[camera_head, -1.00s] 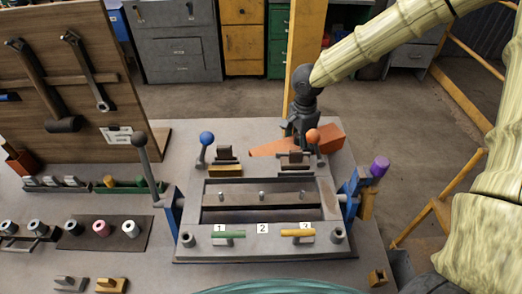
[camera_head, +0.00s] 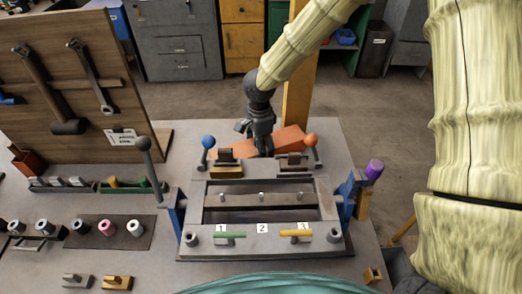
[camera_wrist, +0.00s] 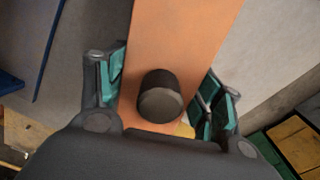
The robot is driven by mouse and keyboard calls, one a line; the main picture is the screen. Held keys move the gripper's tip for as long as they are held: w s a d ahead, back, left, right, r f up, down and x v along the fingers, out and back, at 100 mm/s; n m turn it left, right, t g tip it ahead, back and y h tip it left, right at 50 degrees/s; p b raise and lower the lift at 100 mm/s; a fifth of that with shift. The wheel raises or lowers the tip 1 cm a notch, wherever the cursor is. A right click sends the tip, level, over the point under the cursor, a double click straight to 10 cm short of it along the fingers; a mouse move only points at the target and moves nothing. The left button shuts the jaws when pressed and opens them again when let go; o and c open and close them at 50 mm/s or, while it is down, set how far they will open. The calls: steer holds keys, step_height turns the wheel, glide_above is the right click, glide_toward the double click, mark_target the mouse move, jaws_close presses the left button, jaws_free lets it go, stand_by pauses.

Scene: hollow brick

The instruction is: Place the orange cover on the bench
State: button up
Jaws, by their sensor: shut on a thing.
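The orange cover (camera_head: 289,139) is a long flat bar with a dark round knob (camera_wrist: 160,96) on top. In the head view it is behind the grey fixture (camera_head: 190,219), over the back part of the bench (camera_head: 336,132). My gripper (camera_head: 263,150) is shut on the cover and hides its middle. The wrist view shows the cover (camera_wrist: 185,35) running between teal-padded fingers, with the knob close to the palm. I cannot tell whether the cover touches the bench or hangs just above it.
Blue-ball (camera_head: 208,142) and orange-ball (camera_head: 310,140) levers stand just in front of the cover. A tool board (camera_head: 85,90) stands at the left. A yellow post (camera_head: 291,95) rises behind the bench.

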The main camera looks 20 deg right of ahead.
steer(key=shift+f+p, duration=0.6)
steer(key=shift+f, duration=1.15)
steer(key=shift+f, duration=0.15)
steer(key=o, duration=1.1)
step_height(320, 180, up, 12)
steer(key=shift+r+b, duration=0.15)
steer(key=shift+b, duration=1.1)
